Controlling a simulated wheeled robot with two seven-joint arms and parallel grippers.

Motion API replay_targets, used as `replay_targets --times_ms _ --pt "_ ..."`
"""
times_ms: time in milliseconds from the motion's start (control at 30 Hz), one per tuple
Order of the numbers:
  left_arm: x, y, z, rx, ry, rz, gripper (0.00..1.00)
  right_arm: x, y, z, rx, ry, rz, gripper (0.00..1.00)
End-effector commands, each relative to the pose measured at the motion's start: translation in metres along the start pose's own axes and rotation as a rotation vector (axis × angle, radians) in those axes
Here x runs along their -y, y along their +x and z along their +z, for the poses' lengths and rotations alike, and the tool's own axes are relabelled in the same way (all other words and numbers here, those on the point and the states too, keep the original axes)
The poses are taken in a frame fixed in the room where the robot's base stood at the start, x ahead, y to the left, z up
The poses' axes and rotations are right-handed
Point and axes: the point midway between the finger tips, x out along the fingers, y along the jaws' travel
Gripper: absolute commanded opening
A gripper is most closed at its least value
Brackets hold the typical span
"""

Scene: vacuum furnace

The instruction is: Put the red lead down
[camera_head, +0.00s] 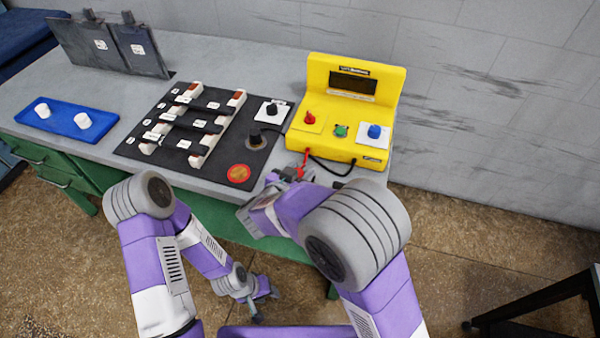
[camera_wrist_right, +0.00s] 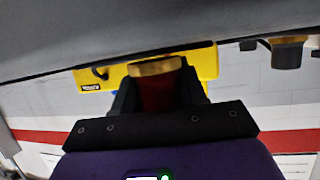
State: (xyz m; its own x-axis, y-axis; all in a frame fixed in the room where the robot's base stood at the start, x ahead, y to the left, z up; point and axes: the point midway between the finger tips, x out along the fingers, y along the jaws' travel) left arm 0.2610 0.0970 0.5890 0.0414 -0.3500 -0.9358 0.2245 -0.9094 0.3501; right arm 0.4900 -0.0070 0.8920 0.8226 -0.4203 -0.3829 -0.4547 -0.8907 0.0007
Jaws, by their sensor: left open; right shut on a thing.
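My right gripper (camera_head: 288,177) is at the front edge of the table, just in front of the yellow meter (camera_head: 325,143). It is shut on the red lead (camera_head: 300,169), whose cable runs up to the meter's front. In the right wrist view the red lead (camera_wrist_right: 158,95) sits between the dark fingers, with a gold end beyond them. Whether the lead touches the table is hidden. My left gripper (camera_head: 262,305) is open and empty, low over the floor in front of the table.
A black lead (camera_head: 256,139) stands on the dark panel (camera_head: 208,172), its cable running to the meter. The panel carries black bars and an orange round mark (camera_head: 239,173). A blue tray (camera_head: 58,121) with white pieces lies at left. Bare grey tabletop (camera_head: 235,62) lies behind the panel.

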Motion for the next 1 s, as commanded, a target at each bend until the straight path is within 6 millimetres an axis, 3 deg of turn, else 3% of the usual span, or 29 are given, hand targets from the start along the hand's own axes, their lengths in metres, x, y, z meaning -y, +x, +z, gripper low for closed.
replay_targets --times_ms 133,167,300,667,767,1000 --pt "0.0 0.0 0.0 0.0 0.0 0.0 0.43 0.0 0.002 0.004 0.0 0.0 0.0 0.05" --pt "0.0 0.0 0.0 0.0 0.0 0.0 0.43 0.0 0.002 0.004 0.0 0.0 0.0 0.44" --pt "0.0 0.0 0.0 0.0 0.0 0.0 0.43 0.0 0.001 0.004 0.0 0.0 0.0 0.66" --pt "0.0 0.0 0.0 0.0 0.0 0.0 0.43 0.0 0.0 -0.001 0.0 0.002 -0.001 0.67" --pt "-0.002 -0.005 0.0 0.0 0.0 0.0 0.43 0.001 -0.013 -0.002 0.002 -0.001 -0.003 0.67" --pt "-0.008 -0.022 0.001 0.0 0.0 0.0 0.43 0.001 -0.065 -0.004 0.0 -0.002 -0.005 0.67"
